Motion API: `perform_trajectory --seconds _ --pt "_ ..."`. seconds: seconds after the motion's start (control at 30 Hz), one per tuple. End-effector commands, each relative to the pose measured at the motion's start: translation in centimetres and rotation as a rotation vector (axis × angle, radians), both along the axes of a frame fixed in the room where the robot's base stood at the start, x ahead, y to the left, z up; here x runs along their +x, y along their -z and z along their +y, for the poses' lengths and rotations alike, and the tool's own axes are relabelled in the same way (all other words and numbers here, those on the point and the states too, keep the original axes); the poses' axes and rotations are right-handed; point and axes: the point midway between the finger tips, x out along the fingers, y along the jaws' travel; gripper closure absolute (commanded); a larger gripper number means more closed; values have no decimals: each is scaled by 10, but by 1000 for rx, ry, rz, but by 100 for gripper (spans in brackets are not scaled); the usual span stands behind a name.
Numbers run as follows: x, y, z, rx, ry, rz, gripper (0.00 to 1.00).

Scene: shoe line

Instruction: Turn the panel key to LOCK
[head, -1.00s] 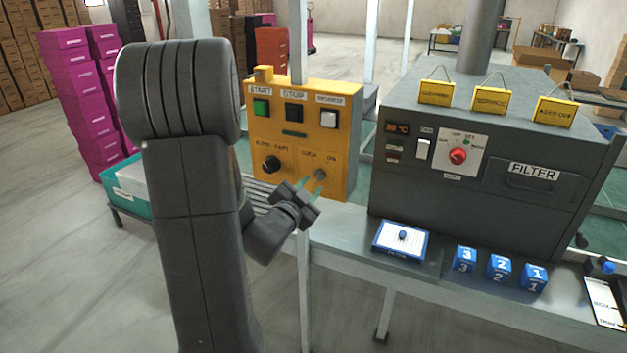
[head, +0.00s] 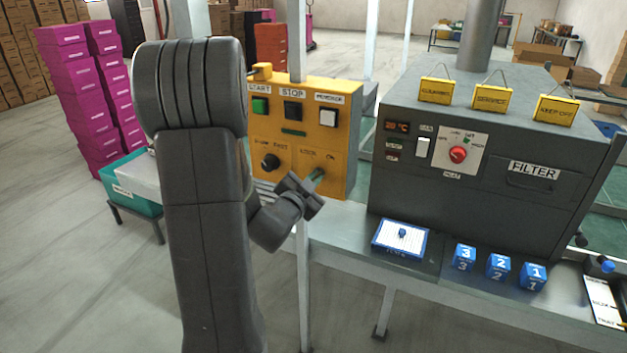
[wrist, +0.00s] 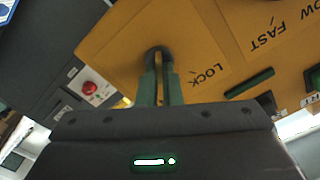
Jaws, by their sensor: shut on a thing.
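The yellow control panel (head: 340,120) stands left of the grey machine, with a LOCK/ON key switch at its lower right. My gripper (head: 318,176) is at that switch. In the wrist view, the panel (wrist: 215,50) appears turned over, with the LOCK label beside the fingers. The panel key (wrist: 158,52) shows as a dark round part at the tips of my green fingers. My gripper (wrist: 159,72) is shut on it. The fingers hide most of the key, so its exact angle cannot be told.
The panel also bears a SLOW/FAST knob (head: 270,162) and START (head: 260,106), STOP (head: 293,110) and white (head: 328,118) buttons. The grey machine (head: 480,150) stands to the right. Blue numbered blocks (head: 498,267) and a blue-rimmed tray (head: 375,247) are on the bench.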

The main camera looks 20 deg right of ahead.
Motion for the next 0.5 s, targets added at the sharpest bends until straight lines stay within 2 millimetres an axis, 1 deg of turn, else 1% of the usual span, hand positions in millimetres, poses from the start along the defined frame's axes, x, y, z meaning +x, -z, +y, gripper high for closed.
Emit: perform_trajectory --seconds 0.27,0.5 --pt "1 0 0 -72 1 82 100" --pt "2 0 1 -200 1 232 100"
